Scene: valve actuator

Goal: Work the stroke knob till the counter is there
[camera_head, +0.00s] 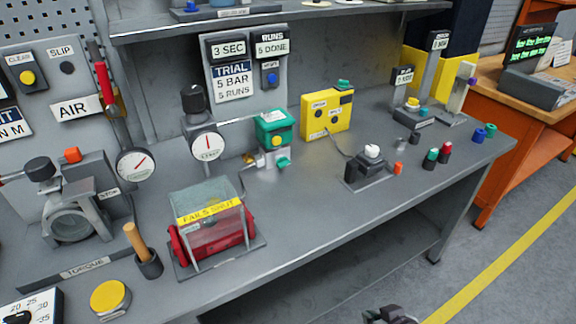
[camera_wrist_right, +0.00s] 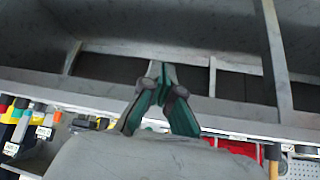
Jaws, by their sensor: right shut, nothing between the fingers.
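No label reading "stroke" is legible, so I cannot tell which knob is the stroke knob. A runs panel (camera_head: 271,45) on the back board reads "5 DONE", with a blue button (camera_head: 270,79) below it. A white knob (camera_head: 372,151) tops a black block on the bench. A cable runs from near it to a yellow box (camera_head: 327,110) with small labels. A green-topped unit (camera_head: 273,127) stands left of the box. My right gripper (camera_head: 390,315) is low at the bottom edge, in front of the bench and away from these; in the wrist view its fingers (camera_wrist_right: 158,72) are shut and empty.
A red cylinder (camera_head: 215,232) under a clear cover marked "FAILS SHUT", a gauge (camera_head: 207,147) and a wooden-handled tool (camera_head: 137,242) stand at left. Small coloured caps lie on the bench's right. A shelf (camera_head: 270,20) overhangs the back. The floor (camera_head: 500,250) at right is clear.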

